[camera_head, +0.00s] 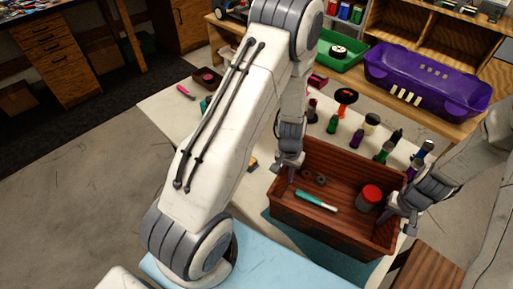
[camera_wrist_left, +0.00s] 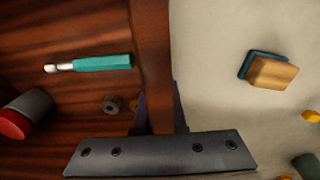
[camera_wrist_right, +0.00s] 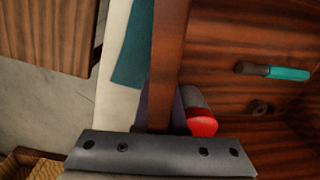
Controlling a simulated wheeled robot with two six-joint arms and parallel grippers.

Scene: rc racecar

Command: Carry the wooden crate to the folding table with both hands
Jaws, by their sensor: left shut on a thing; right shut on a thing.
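The wooden crate (camera_head: 325,232) is reddish brown and sits over the front of a pale table (camera_head: 168,118) in the head view. Inside it lie a teal-handled tool (camera_head: 316,200), a red-capped jar (camera_head: 369,196) and small dark round parts (camera_head: 313,177). My left gripper (camera_head: 290,168) is shut on the crate's left wall, which also runs between its fingers in the left wrist view (camera_wrist_left: 152,60). My right gripper (camera_head: 398,205) is shut on the right wall, seen in the right wrist view (camera_wrist_right: 168,60). I cannot tell whether the crate touches the table.
Several small bottles (camera_head: 357,138) stand on the table behind the crate. A purple bin (camera_head: 425,85) and a green tray (camera_head: 338,50) rest on a wooden bench at the back. A light blue mat (camera_head: 290,268) lies in front. Open floor (camera_head: 75,185) is at the left.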

